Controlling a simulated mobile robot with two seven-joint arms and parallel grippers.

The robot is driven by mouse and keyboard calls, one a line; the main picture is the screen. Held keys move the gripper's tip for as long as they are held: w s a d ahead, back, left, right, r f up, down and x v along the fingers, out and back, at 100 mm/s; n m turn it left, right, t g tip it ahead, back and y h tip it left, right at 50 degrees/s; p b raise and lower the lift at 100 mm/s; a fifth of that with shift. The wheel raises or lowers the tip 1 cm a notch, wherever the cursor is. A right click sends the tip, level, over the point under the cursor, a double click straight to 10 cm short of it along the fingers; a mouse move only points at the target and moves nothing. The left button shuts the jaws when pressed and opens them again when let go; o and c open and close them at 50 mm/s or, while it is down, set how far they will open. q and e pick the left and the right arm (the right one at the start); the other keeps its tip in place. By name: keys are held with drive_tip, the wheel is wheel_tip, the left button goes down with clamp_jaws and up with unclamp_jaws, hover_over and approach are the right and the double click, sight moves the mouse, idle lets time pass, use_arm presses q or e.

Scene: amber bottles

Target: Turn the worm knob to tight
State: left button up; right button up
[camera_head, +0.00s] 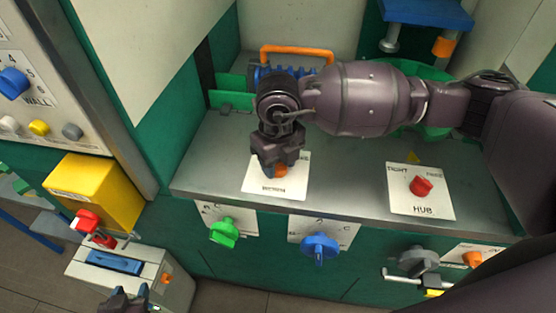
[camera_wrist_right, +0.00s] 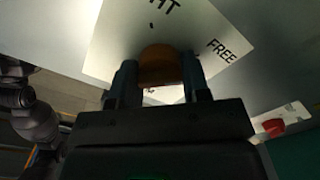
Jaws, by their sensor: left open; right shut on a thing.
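An orange knob (camera_head: 281,171) sits on a white plate (camera_head: 290,187) on the grey counter; the plate's name is too small to read. My right gripper (camera_head: 277,165) comes down over this knob and is shut on it. In the right wrist view the knob (camera_wrist_right: 160,66) lies between the two fingers (camera_wrist_right: 160,80). The plate there shows "HT" at the top and "FREE" at the right; its pointer direction is hidden. My left gripper (camera_head: 128,299) is low at the bottom left, open and away from the knob, partly cut off by the frame.
A red knob (camera_head: 421,186) on a plate marked "HUB" is to the right. Green (camera_head: 223,231) and blue (camera_head: 319,246) knobs are on the front panel. A yellow box (camera_head: 92,190) stands at the left. An orange handle (camera_head: 297,50) is behind my right arm.

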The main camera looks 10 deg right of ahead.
use_arm(q)
drive_tip(key=shift+s+f, duration=0.15)
drive_tip(key=shift+f, duration=0.05)
